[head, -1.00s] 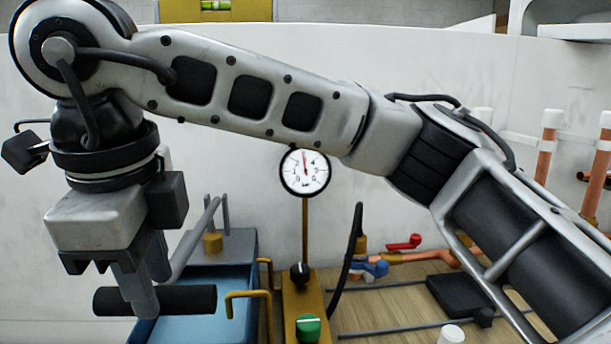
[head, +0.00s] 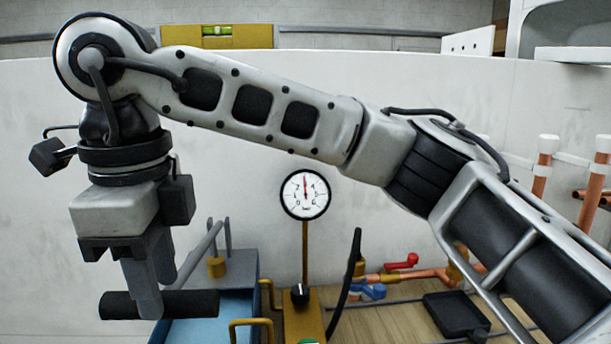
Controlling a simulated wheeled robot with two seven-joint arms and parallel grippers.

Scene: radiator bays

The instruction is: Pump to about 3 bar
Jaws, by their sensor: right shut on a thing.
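My right gripper (head: 150,295) is shut on the black handle (head: 192,304) at the end of the pump's grey lever (head: 198,254). The lever slopes up and right from the handle to the grey top (head: 238,267) of the blue pump tank (head: 185,334). The round white pressure gauge (head: 305,194) stands on a brass post to the right. Its needle points almost straight up, near 3 on a dial that runs from 0 to 6; small details are hard to read. My left gripper is out of view.
A black knob (head: 300,294) sits on the brass block below the gauge, with a green knob (head: 309,341) cut off at the bottom edge. A black hose (head: 346,280), red valve handle (head: 402,262), blue valve handle (head: 369,291) and copper pipes (head: 424,275) are right of it.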

